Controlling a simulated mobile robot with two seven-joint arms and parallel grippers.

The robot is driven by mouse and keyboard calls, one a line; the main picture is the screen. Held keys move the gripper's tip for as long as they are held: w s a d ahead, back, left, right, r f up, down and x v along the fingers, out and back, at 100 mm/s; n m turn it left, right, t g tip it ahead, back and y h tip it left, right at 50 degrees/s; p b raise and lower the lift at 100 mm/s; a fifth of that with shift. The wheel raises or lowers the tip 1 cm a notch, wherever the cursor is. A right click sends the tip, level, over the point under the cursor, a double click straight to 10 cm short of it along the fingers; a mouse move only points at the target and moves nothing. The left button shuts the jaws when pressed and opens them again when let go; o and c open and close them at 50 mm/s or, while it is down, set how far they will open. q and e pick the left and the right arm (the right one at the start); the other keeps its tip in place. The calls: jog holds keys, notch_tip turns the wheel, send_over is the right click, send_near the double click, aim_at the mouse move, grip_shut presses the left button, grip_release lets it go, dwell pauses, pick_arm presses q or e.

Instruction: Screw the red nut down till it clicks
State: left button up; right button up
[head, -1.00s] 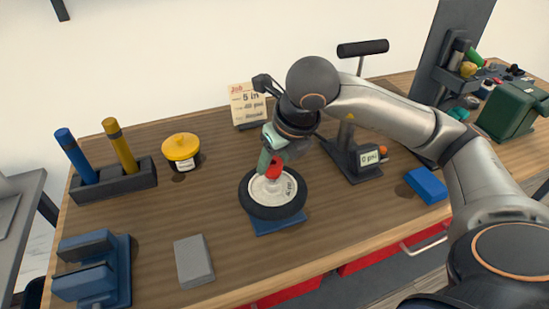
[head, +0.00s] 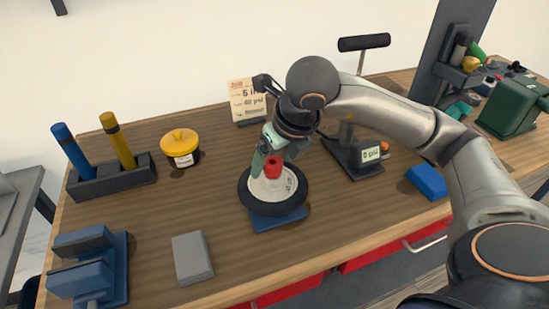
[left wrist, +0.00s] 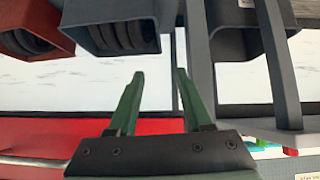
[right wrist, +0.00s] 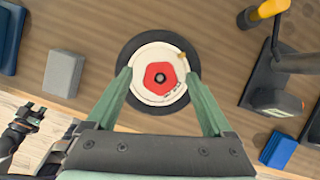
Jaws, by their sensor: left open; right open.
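The red nut (head: 273,164) sits at the hub of a small wheel with a black tyre (head: 294,202) and a pale disc. The wheel lies flat on a blue base (head: 278,220) on the bench. In the right wrist view the nut (right wrist: 160,77) is centred, with a dark round middle. My right gripper (right wrist: 159,75) is open above the wheel, one finger on each side of the nut with gaps between. My left gripper (left wrist: 160,73) is open and empty, away from the wheel; it is outside the head view.
A black pump with a display (head: 371,154) stands right of the wheel, with a blue block (head: 427,182) beyond. A grey block (head: 192,258), blue vise (head: 92,268), yellow-lidded jar (head: 181,146) and a holder with two sticks (head: 112,181) are to the left. A card (head: 247,100) stands behind.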

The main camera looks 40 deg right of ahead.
jog(key=p+v, duration=0.1)
jog(key=v, duration=1.1)
jog(key=shift+r+p, duration=0.3)
